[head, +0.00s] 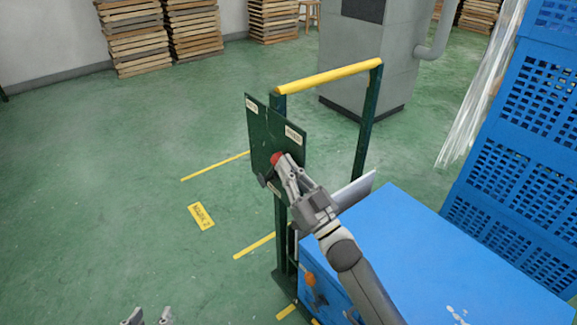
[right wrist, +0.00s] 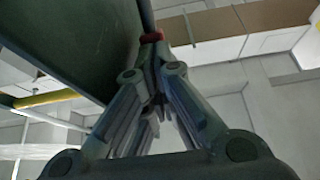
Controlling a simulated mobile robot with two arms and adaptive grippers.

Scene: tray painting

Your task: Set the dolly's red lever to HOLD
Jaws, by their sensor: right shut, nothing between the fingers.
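The dolly's dark green plate (head: 262,130) stands upright on its frame, with one pale label at its upper left and another at its right; I cannot read them. The lever's red knob (head: 275,158) is in front of the plate, low between the labels. Most of the lever is hidden. My right gripper (head: 283,163) is shut and empty, its fingertips at the knob. In the right wrist view the red knob (right wrist: 152,37) is just beyond the closed fingertips (right wrist: 150,52); I cannot tell if they touch. My left gripper (head: 149,316) is open at the bottom edge, far from the dolly.
The dolly's yellow handle bar (head: 330,77) crosses above the plate. A blue box (head: 420,240) lies under my right arm, and stacked blue crates (head: 530,130) rise at the right. A grey cabinet (head: 365,50) stands behind.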

